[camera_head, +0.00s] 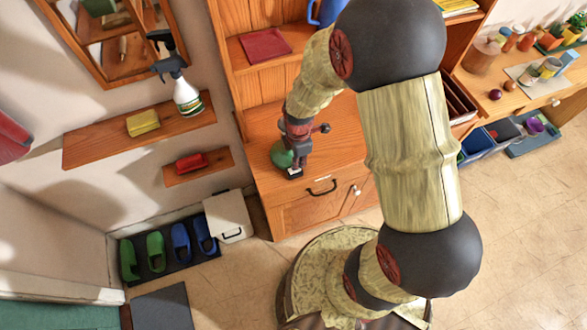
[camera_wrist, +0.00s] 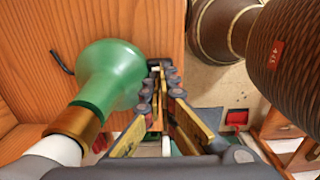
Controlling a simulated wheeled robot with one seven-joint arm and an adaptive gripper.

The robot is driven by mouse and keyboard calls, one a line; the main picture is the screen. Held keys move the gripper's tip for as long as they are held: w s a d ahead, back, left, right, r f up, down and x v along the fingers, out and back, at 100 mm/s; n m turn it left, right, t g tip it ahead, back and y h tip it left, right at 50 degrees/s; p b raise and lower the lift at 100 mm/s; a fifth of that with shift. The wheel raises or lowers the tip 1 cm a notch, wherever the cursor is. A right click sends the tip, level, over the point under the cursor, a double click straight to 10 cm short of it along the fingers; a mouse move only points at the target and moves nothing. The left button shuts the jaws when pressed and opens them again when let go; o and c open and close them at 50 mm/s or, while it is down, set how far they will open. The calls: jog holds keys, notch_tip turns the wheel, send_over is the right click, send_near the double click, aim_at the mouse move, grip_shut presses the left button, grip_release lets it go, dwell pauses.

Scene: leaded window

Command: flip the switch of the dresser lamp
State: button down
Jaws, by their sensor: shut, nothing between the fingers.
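The dresser lamp stands near the front edge of the wooden dresser top. Its green part (camera_wrist: 110,75) fills the left of the wrist view, with a brass collar and a white part below it. In the head view its green part (camera_head: 283,154) shows just left of my gripper (camera_head: 297,160). My gripper (camera_wrist: 162,78) is shut and empty, close beside the lamp at the dresser's edge. A small dark and white piece lies at the fingertips; I cannot tell whether it is the switch or whether I touch it.
The dresser (camera_head: 250,165) has a drawer with a dark handle (camera_head: 322,187) below the top. A red book-like item (camera_head: 265,46) lies on a shelf above. A spray bottle (camera_head: 187,96) and a yellow sponge (camera_head: 143,123) are on the wall shelf at left.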

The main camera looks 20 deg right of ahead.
jog(key=shift+f+b, duration=0.45)
jog(key=shift+f, duration=0.3)
dwell(0.3)
jog(key=shift+r, duration=0.15)
jog(key=shift+r+p, duration=2.65)
jog(key=shift+r, duration=0.75)
